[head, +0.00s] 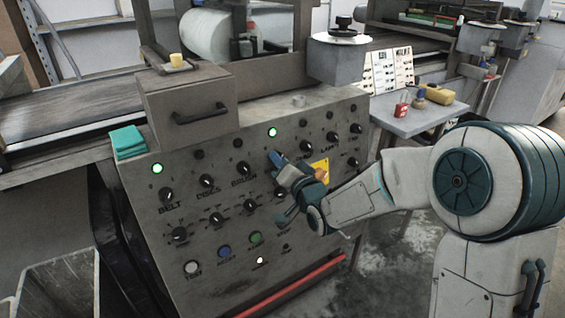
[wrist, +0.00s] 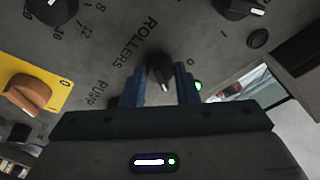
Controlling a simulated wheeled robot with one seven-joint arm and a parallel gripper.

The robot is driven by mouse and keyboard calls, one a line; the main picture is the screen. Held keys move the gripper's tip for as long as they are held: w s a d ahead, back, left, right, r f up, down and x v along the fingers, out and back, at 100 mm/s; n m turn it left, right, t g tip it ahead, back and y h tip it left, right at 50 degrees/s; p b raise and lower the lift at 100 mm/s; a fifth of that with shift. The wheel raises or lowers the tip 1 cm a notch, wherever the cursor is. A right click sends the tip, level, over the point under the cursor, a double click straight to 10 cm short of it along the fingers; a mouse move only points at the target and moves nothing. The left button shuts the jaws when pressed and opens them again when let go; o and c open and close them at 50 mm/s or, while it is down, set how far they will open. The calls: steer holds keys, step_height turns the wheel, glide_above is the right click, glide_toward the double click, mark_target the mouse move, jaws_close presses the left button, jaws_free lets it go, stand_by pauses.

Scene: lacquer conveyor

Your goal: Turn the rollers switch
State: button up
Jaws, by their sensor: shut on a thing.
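The rollers switch (wrist: 161,70) is a black knob on the grey control panel, beside the printed word ROLLERS in the wrist view. My gripper (wrist: 160,88) has its two blue fingers on either side of this knob, shut on it. A 0 mark is printed to the right of the knob. The knob's exact setting is hard to read. A lit green lamp (wrist: 198,86) shows just right of the right finger. In the head view my gripper (head: 279,164) is at the middle of the panel and hides the rollers switch.
The control panel (head: 215,243) carries several other black knobs, including the belt knob (head: 166,194). An orange knob (wrist: 28,95) on a yellow plate is close to my gripper. A box with a handle (head: 188,105) and a green cloth (head: 128,141) sit above the panel.

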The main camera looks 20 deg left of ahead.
steer(key=shift+f, duration=0.1)
steer(key=o, duration=1)
steer(key=shift+c, duration=0.2)
steer(key=shift+s+d, duration=0.1)
steer(key=v, duration=1.3)
steer(key=shift+s+d+b, duration=0.2)
steer(key=shift+s+b, duration=0.1)
steer(key=shift+b, duration=0.15)
